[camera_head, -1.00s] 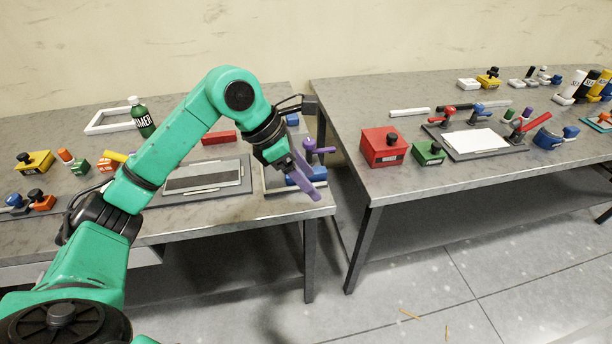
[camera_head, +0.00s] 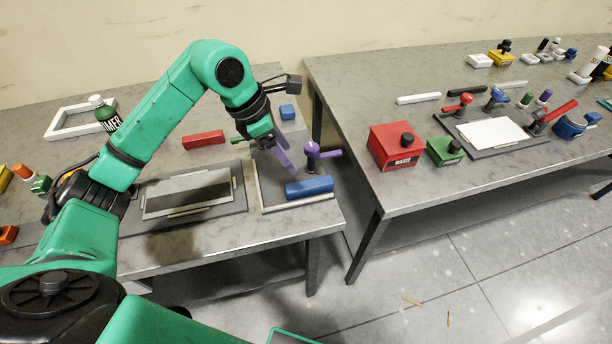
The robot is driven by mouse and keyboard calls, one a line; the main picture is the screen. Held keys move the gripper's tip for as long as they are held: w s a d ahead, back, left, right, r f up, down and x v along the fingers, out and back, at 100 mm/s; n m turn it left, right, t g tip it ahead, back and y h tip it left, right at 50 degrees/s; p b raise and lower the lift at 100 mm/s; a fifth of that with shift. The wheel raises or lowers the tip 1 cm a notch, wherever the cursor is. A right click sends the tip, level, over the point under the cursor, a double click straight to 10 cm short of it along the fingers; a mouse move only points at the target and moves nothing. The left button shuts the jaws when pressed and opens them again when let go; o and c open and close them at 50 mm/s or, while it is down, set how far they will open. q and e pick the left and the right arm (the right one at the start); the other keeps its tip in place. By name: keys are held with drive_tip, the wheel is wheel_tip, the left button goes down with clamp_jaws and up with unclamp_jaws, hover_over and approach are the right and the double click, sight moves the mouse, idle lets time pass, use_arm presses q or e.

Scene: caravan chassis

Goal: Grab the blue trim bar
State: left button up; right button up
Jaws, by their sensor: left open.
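The blue trim bar (camera_head: 309,187) lies flat near the front right corner of the left table, on a grey plate with a pale raised edge (camera_head: 262,197). My left gripper (camera_head: 286,160), with purple fingers, is open and empty. It hangs above the back of that plate, up and to the left of the bar, apart from it. The bar is in plain sight. My right gripper is not in view.
A purple-handled clamp (camera_head: 313,154) stands right behind the bar. A small blue block (camera_head: 287,112) and a red bar (camera_head: 203,140) lie farther back. A framed panel (camera_head: 188,194) is to the left. A gap separates the right table (camera_head: 365,105).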

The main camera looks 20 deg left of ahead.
use_arm(q)
drive_tip(key=p, duration=0.2)
hover_over(309, 184)
drive_tip(key=s+a, duration=0.2)
wheel_tip(309, 184, down, 5)
drive_tip(key=shift+d+r, duration=0.1)
drive_tip(key=x, duration=0.1)
drive_tip(key=p+x, duration=0.1)
drive_tip(key=x, duration=0.1)
drive_tip(key=p+x, duration=0.1)
drive_tip(key=x, duration=0.1)
drive_tip(key=shift+w+a+f, duration=0.2)
drive_tip(key=shift+w+f, duration=0.1)
drive_tip(key=shift+w, duration=0.15)
drive_tip(key=shift+d+f, duration=0.1)
drive_tip(key=shift+f, duration=0.15)
drive_tip(key=shift+c, duration=0.3)
clamp_jaws()
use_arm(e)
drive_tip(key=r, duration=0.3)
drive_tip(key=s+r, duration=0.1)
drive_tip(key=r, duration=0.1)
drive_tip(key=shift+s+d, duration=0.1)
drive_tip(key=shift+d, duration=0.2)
